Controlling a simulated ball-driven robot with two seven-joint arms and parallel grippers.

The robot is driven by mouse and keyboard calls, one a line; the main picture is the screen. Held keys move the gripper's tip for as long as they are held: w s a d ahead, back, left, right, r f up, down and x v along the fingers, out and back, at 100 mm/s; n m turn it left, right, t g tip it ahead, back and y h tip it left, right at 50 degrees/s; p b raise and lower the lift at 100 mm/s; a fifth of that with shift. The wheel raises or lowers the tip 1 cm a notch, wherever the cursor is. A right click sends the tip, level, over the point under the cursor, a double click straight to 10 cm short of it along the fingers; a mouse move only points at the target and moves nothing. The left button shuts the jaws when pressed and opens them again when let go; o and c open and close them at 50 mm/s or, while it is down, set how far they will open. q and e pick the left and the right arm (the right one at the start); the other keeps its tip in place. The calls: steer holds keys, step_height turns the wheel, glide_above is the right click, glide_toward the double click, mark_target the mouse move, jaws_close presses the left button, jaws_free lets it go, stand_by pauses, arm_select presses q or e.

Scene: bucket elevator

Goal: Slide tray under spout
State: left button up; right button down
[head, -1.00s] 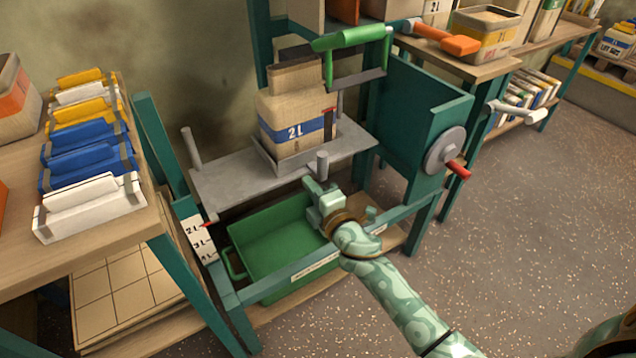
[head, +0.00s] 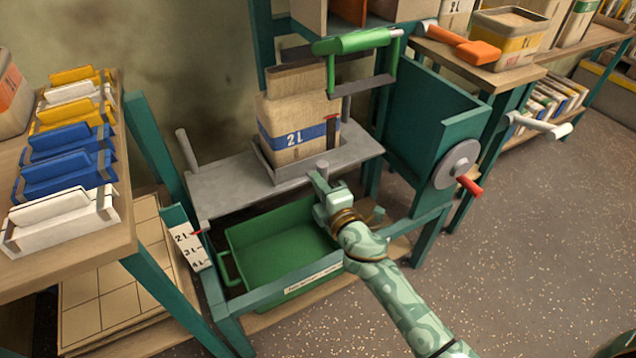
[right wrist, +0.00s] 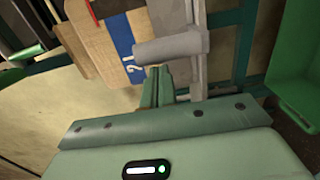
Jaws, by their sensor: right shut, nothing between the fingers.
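The grey flat tray (head: 225,187) lies level across the teal frame, with a post (head: 187,150) at its left end and a short post (head: 323,172) at its front right. A paper bag marked 2L (head: 290,115) stands on it in a shallow grey holder (head: 300,163). My right gripper (head: 317,180) is shut and empty, close by the front-right post. In the right wrist view its fingertips (right wrist: 158,75) are close to that post (right wrist: 170,47); I cannot tell whether they touch. The spout is not clearly visible. My left gripper is not in view.
A green bin (head: 275,258) sits below the tray. A green-handled bar (head: 350,42) hangs above and beside the bag. A crank wheel (head: 458,165) is on the right panel. Open floor (head: 530,240) lies right.

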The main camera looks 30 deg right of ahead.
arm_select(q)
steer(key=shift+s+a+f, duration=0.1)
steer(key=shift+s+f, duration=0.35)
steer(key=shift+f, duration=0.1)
arm_select(e)
steer(key=d, duration=1.2)
steer(key=shift+w+d, duration=0.15)
steer(key=shift+w, duration=0.05)
steer(key=shift+r, duration=0.1)
